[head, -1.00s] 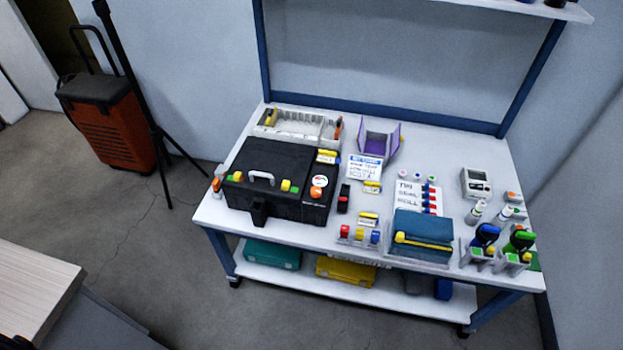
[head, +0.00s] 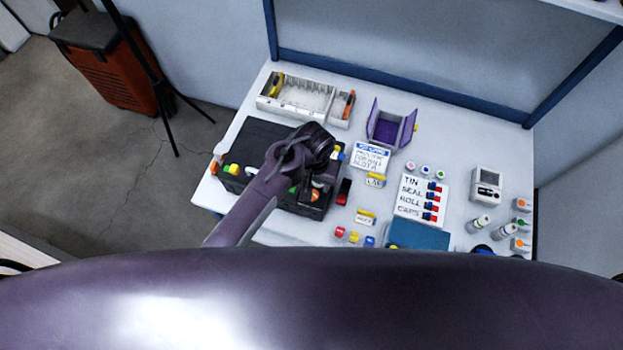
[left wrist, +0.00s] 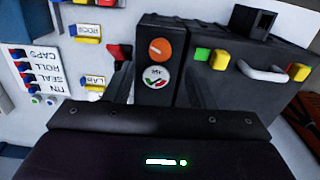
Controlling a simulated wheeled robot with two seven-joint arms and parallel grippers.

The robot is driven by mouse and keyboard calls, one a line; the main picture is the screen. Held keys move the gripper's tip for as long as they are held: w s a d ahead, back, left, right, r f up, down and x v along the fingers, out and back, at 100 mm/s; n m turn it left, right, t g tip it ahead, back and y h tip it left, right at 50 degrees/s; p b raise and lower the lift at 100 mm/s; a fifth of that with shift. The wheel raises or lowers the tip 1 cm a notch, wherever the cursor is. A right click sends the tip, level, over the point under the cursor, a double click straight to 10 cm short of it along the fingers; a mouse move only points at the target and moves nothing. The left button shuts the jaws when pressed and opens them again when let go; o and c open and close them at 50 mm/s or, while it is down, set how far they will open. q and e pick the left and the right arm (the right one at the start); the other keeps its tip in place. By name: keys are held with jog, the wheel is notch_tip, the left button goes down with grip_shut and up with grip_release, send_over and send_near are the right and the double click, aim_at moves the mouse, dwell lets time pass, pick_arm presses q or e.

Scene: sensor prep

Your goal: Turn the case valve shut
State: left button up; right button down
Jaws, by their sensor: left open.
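The black case (head: 262,140) stands at the left of the table. In the left wrist view its face (left wrist: 225,85) carries a round orange valve knob (left wrist: 160,48) with a pale slanted mark, beside a white round gauge (left wrist: 155,77). In the head view the orange knob (head: 315,195) shows just past my gripper. My left gripper (left wrist: 158,82) is open, its two fingers on either side of the gauge, pointing toward the knob. Nothing is between the fingers; contact with the case cannot be told. My right gripper is out of view.
A red and black switch (head: 344,191) sits right beside the case. Small labelled blocks, a sign card (head: 369,157), a purple open box (head: 388,127) and a white tray (head: 297,97) stand around it.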

pick_arm(q)
notch_tip(320, 180, down, 4)
jog(key=shift+s+f, duration=0.1)
jog(key=shift+f, duration=1.05)
jog(key=c, duration=1)
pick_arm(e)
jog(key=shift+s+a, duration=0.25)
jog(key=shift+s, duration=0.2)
